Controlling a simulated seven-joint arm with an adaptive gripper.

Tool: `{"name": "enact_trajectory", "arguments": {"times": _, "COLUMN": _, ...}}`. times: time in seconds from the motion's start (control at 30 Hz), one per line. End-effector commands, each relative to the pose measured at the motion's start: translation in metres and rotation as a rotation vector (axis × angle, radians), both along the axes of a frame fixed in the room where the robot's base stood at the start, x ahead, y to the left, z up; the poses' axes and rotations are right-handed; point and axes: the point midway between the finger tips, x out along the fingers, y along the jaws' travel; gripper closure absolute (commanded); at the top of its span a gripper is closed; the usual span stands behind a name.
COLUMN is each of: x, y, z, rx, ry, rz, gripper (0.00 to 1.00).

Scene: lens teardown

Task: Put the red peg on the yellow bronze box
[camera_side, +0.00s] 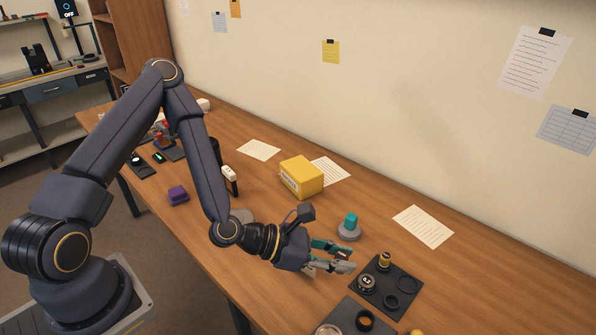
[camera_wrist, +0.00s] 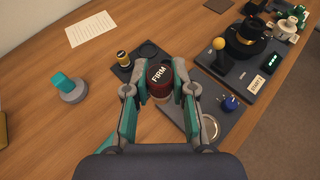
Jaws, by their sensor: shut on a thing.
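The red peg (camera_wrist: 160,88), dark red and round with "FIRM" on its dark top, sits between the fingertips of my gripper (camera_wrist: 160,84) in the wrist view. My gripper (camera_side: 338,258) is shut on it; in the side view the fingers hide most of the peg. The yellow bronze box (camera_side: 301,177) stands on the table behind and to the left of my gripper in the side view, with a pale label on its front. Only a sliver of yellow, probably the box, shows at the left edge of the wrist view (camera_wrist: 2,130).
A teal block on a grey round base (camera_side: 349,228) stands between my gripper and the wall. A dark tray (camera_side: 401,271) with rings and small cylinders lies right of my gripper. A purple block (camera_side: 178,195) is at left. Papers lie near the wall.

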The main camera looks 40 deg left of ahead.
Motion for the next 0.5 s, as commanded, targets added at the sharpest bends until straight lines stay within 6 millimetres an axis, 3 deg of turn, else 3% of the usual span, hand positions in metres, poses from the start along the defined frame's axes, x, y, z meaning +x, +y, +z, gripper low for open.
{"name": "enact_trajectory", "arguments": {"times": 0.17, "x": 0.046, "y": 0.058, "z": 0.004, "rx": 0.007, "ry": -0.009, "rz": 0.148, "gripper": 1.0}}
{"name": "enact_trajectory", "arguments": {"times": 0.27, "x": 0.073, "y": 0.104, "z": 0.011, "rx": 0.008, "ry": -0.01, "rz": 0.246, "gripper": 1.0}}
{"name": "enact_trajectory", "arguments": {"times": 0.4, "x": 0.103, "y": 0.18, "z": 0.027, "rx": 0.008, "ry": -0.011, "rz": 0.386, "gripper": 1.0}}
{"name": "enact_trajectory", "arguments": {"times": 0.5, "x": 0.115, "y": 0.231, "z": 0.042, "rx": 0.007, "ry": -0.008, "rz": 0.467, "gripper": 1.0}}
